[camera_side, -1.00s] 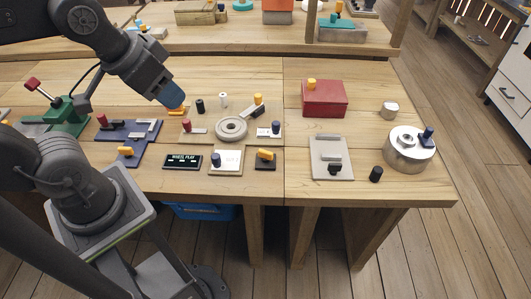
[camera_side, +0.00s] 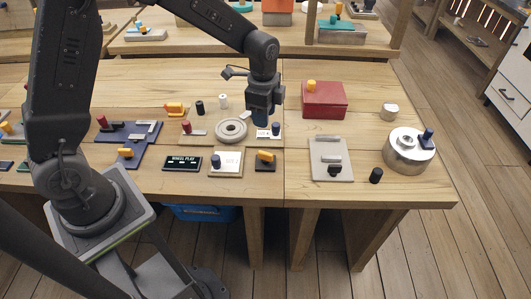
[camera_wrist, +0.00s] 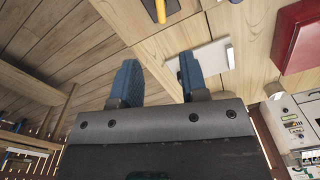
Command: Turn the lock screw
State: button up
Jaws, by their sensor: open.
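I cannot tell which of the several knobs is the lock screw. My gripper (camera_side: 262,120) points down at the right end of a tan board, open and empty; it also shows in the wrist view (camera_wrist: 160,82) with its two blue fingers apart. The board carries a grey handwheel (camera_side: 231,130), a red knob (camera_side: 187,127) and a blue knob (camera_side: 276,129) on a white plate. The blue knob is just right of and below my fingers. My gripper hides the board's upper right corner. Whether the fingertips touch anything is unclear.
A red box (camera_side: 325,100), a grey plate (camera_side: 342,173) and a round metal drum (camera_side: 405,158) stand to the right.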

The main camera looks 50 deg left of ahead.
aim_at(266, 152)
jog(key=f, duration=1.5)
jog(key=shift+w, duration=0.25)
jog(key=shift+c, duration=0.4)
grip_shut()
